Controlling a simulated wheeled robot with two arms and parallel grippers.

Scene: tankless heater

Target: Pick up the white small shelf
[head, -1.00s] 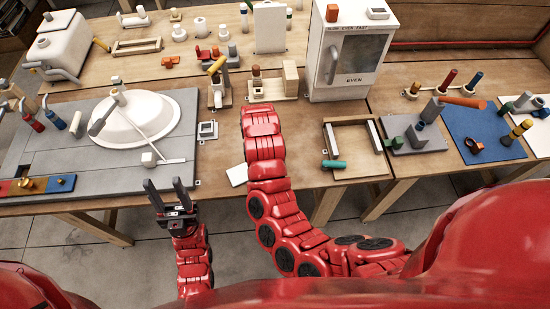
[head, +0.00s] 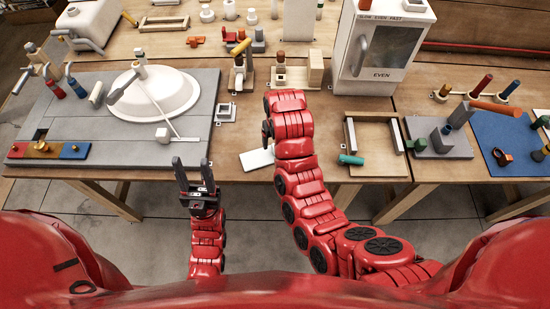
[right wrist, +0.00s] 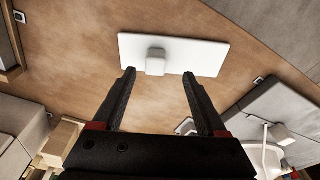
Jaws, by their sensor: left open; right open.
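The white small shelf (head: 257,158) is a flat white plate lying near the table's front edge, just left of my right arm in the head view. In the right wrist view the white shelf (right wrist: 205,57) lies flat on the wood with a small white block standing on it. My right gripper (right wrist: 158,78) is open and empty, its two dark fingers pointing at the shelf's near long edge. I cannot tell its height above the table. In the head view the right arm mostly hides this gripper. My left gripper (head: 192,172) is open and empty, in front of the table edge.
A grey panel with a white basin (head: 165,90) lies to the left. A small white square plate (head: 225,112) lies behind the shelf. A wooden frame (head: 378,135) with a green cylinder (head: 350,159) is to the right. A white cabinet (head: 383,45) stands behind.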

